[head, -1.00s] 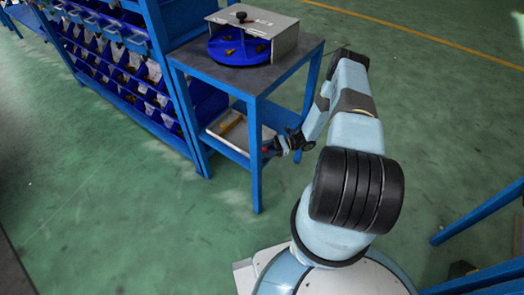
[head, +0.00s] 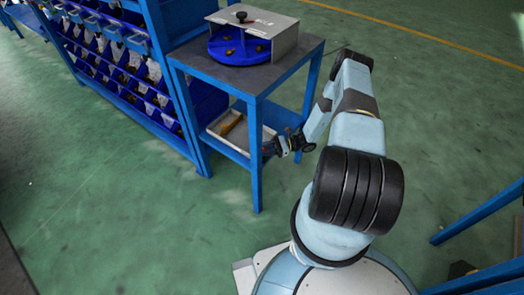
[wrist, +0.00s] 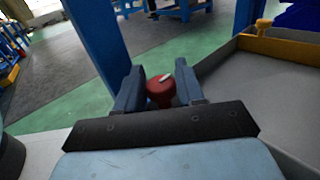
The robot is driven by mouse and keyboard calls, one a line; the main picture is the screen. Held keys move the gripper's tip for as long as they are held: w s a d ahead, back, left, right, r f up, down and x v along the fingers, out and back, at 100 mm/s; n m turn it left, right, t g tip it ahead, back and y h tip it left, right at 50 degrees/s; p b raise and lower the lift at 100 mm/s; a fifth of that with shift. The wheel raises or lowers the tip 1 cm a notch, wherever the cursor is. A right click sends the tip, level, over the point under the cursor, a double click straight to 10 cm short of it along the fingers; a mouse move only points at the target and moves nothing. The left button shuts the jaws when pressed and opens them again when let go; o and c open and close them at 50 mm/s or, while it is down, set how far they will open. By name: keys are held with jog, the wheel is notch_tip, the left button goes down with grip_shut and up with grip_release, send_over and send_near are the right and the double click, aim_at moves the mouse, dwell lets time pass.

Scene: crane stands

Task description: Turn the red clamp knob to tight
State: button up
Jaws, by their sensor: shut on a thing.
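The red clamp knob (wrist: 160,92) sits between the two fingers of my gripper (wrist: 158,86) in the wrist view. A short white mark shows on its top, slanting up to the right. My gripper is shut on the knob. The knob's lower part is hidden behind the gripper's dark palm bar. In the head view my gripper (head: 268,149) reaches in beside the front leg of the blue table, at lower shelf height. The knob cannot be made out there, and no tight or loose marking is readable.
The blue table (head: 258,190) carries a grey cover (head: 284,42) with a black knob over a blue round tray (head: 238,58). A pale tray (head: 216,132) with a yellow piece lies on its lower shelf. Blue bin racks (head: 110,65) stand left. Green floor is open in front.

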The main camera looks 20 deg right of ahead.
jog(key=shift+s+m+t, duration=0.1)
jog(key=shift+m+t, duration=0.3)
jog(key=shift+t, duration=0.2)
jog(key=o, duration=0.9)
jog(key=shift+o, duration=0.2)
jog(key=s+d, duration=0.2)
jog(key=d, duration=1.1)
jog(key=shift+d, duration=0.35)
jog(key=shift+f, duration=0.1)
